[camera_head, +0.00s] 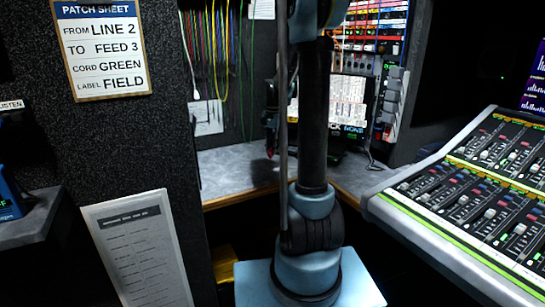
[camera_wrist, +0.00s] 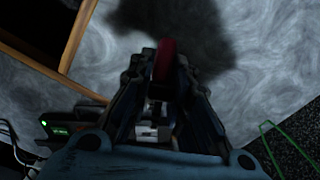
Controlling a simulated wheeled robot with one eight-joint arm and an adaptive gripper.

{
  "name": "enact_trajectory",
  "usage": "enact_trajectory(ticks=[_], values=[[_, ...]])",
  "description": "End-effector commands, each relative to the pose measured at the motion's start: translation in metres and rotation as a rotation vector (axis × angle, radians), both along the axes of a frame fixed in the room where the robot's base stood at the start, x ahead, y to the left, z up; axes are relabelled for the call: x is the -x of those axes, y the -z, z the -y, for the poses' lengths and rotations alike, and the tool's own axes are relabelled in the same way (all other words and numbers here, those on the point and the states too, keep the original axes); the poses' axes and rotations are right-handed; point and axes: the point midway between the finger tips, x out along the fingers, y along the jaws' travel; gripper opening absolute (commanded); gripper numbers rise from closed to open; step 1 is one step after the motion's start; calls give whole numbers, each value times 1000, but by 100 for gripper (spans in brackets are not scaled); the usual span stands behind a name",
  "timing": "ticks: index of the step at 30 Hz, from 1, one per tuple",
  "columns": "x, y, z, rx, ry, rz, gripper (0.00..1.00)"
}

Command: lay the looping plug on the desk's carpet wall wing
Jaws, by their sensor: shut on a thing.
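In the wrist view my gripper (camera_wrist: 163,62) is shut on a red piece (camera_wrist: 165,58), which I take to be the looping plug; only its narrow end shows between the fingers. The gripper is over a grey, swirl-patterned desk surface (camera_wrist: 272,62), with a dark shadow beyond the fingertips. I cannot tell the exact gap to the surface. In the head view the grey desk (camera_head: 235,165) runs along the dark carpet wall (camera_head: 150,150).
A mixing console (camera_head: 470,200) stands at the right. A patch sheet (camera_head: 102,48) and a printed list (camera_head: 137,250) are on the carpet wall. Coloured cords (camera_head: 215,50) hang behind the desk. The desk's left part looks clear.

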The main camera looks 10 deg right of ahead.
Motion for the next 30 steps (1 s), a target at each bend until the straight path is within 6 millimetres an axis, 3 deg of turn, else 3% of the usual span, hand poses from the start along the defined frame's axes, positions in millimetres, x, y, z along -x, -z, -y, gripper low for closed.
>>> enact_trajectory(ticks=[3, 10, 24, 30], values=[[0, -20, 0, 0, 0, 0, 0], [0, -42, 0, 0, 0, 0, 0], [-1, -47, 0, 1, -4, -2, 0], [-13, -42, 6, 27, -84, -30, 0]])
